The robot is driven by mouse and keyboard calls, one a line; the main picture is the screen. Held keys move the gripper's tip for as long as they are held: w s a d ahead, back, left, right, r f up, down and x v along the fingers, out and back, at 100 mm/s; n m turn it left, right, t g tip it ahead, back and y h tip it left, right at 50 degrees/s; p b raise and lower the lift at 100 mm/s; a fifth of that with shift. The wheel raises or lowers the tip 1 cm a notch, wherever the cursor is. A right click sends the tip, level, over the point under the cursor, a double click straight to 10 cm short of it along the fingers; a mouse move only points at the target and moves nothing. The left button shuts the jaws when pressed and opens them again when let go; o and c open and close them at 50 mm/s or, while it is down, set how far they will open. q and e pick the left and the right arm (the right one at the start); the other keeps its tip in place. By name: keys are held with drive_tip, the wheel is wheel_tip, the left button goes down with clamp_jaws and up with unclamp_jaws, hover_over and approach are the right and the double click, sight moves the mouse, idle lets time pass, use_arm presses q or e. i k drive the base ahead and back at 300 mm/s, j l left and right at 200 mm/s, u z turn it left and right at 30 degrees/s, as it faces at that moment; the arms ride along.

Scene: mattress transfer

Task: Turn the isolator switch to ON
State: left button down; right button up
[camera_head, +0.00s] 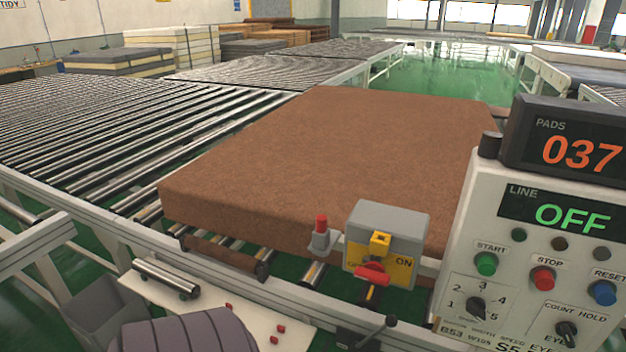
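The isolator switch (386,232) is a grey box with a yellow plate, mounted on the conveyor's front rail right of centre. Its red handle (372,275) sits low on the plate, lying roughly sideways with a slight tilt. The word ON shows at the plate's right, and a partly covered label, seemingly OFF, at its left. A small yellow block (380,243) sits above the handle, and a yellow-and-black piece hangs below it. The exact handle setting is hard to read. Neither of my grippers is in view.
A control panel (482,215) reading LINE OFF and PADS 037 stands close at the right. A brown mattress pad (330,165) lies on the rollers behind the switch. A red-topped post (321,232) stands just left of the switch. A grey ribbed object (185,335) is at the bottom left.

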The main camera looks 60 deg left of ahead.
sight(373, 271)
drive_tip(key=u, duration=1.45)
